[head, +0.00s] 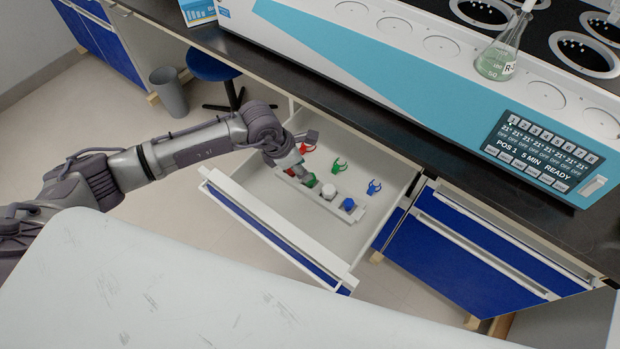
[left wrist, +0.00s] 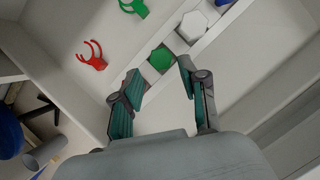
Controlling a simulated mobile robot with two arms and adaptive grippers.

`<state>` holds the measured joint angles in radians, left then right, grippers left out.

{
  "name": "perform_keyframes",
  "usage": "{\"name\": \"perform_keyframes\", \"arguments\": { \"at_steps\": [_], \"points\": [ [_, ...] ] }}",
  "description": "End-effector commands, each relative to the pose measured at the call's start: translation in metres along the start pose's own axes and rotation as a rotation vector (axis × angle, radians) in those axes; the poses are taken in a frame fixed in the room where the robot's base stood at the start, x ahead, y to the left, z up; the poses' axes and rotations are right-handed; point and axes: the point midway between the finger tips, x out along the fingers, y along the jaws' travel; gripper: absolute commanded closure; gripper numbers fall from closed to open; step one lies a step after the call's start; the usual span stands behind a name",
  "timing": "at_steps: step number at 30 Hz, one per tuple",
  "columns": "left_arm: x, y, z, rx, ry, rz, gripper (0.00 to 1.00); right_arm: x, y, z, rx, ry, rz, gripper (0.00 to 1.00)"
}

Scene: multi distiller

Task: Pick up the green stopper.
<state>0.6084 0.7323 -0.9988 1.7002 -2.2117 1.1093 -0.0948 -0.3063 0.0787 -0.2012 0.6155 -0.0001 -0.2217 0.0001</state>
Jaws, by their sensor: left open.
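The green stopper (head: 311,181) sits in a white rack (head: 279,172) inside the open drawer. In the left wrist view it is a green hexagonal top (left wrist: 161,59). My left gripper (head: 302,176) reaches down over the drawer beside the stopper and partly hides that end of the rack. In the left wrist view my left gripper (left wrist: 159,76) is open and empty, its fingertips apart, with the stopper just ahead of the gap between them. I cannot tell whether either finger touches it. My right gripper is not in view.
A white stopper (head: 329,190) and a blue stopper (head: 349,204) share the rack. Red (head: 306,148), green (head: 340,166) and blue (head: 374,187) clips lie behind it. The drawer front (head: 275,225) and the bench edge (head: 400,170) bound the space. A flask (head: 497,62) stands on the machine.

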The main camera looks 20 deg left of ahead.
Motion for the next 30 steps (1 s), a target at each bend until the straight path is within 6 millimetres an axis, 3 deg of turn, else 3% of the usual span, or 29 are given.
{"name": "perform_keyframes", "arguments": {
  "at_steps": [5, 13, 22, 27, 30],
  "points": [
    [0.012, 0.0, 0.001, 0.0, -0.001, -0.001, 0.57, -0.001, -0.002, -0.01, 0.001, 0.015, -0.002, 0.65],
    [0.051, 0.0, 0.003, -0.002, -0.001, -0.001, 0.57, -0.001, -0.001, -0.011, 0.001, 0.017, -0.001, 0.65],
    [0.057, 0.0, 0.003, 0.0, -0.002, 0.0, 0.57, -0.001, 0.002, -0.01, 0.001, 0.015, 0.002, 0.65],
    [0.057, 0.0, 0.003, 0.0, -0.002, 0.0, 0.82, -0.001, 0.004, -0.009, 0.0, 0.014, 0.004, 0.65],
    [0.057, 0.0, 0.003, 0.0, -0.002, 0.0, 0.82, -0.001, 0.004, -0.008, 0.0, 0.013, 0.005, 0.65]
  ]
}}
